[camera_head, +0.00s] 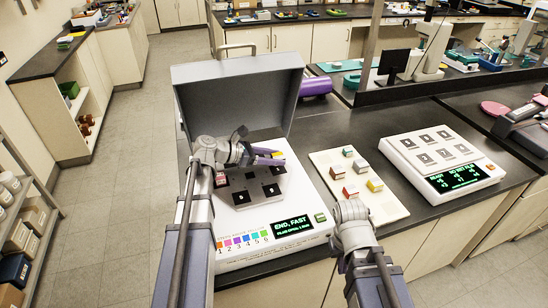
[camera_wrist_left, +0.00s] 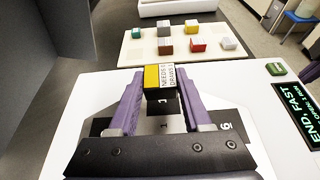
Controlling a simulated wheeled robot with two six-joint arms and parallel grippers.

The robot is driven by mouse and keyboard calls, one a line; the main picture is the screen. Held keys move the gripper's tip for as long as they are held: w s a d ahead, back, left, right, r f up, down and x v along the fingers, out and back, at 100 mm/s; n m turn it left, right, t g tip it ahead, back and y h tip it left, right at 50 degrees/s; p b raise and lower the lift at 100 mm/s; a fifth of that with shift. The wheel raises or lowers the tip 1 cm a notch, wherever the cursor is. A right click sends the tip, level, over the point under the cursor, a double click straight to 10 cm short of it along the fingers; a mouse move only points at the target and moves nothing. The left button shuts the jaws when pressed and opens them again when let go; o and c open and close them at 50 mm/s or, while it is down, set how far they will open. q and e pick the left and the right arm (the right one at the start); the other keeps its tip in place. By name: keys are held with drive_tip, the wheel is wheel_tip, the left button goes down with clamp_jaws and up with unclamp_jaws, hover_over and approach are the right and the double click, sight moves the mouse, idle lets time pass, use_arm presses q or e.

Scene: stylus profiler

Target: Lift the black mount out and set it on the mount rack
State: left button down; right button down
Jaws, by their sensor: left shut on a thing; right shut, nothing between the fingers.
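My left gripper (camera_head: 262,155) is over the instrument's grey plate (camera_head: 241,207). Its purple fingers are shut on a small block, the black mount (camera_wrist_left: 162,93), which shows a dark side and a yellow and white labelled top in the left wrist view. Whether its underside is clear of the plate cannot be told. The mount rack seems to be the cream board (camera_head: 391,207), right of the instrument, holding several small blocks with coloured tops. My right gripper (camera_head: 351,212) is at the board's near edge, shut and empty; its fingers are mostly hidden.
The instrument's raised grey lid (camera_head: 238,92) stands behind the left gripper. A display panel (camera_head: 291,225) is at its front right. A second white device (camera_head: 442,158) with a screen stands right of the board. Dark counter shows between them.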

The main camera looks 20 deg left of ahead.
sight(275, 157)
use_arm(q)
drive_tip(key=shift+r, duration=0.1)
wheel_tip(275, 157, up, 5)
drive_tip(key=p, duration=0.5)
idle(0.4)
drive_tip(key=shift+d, duration=0.15)
idle(0.5)
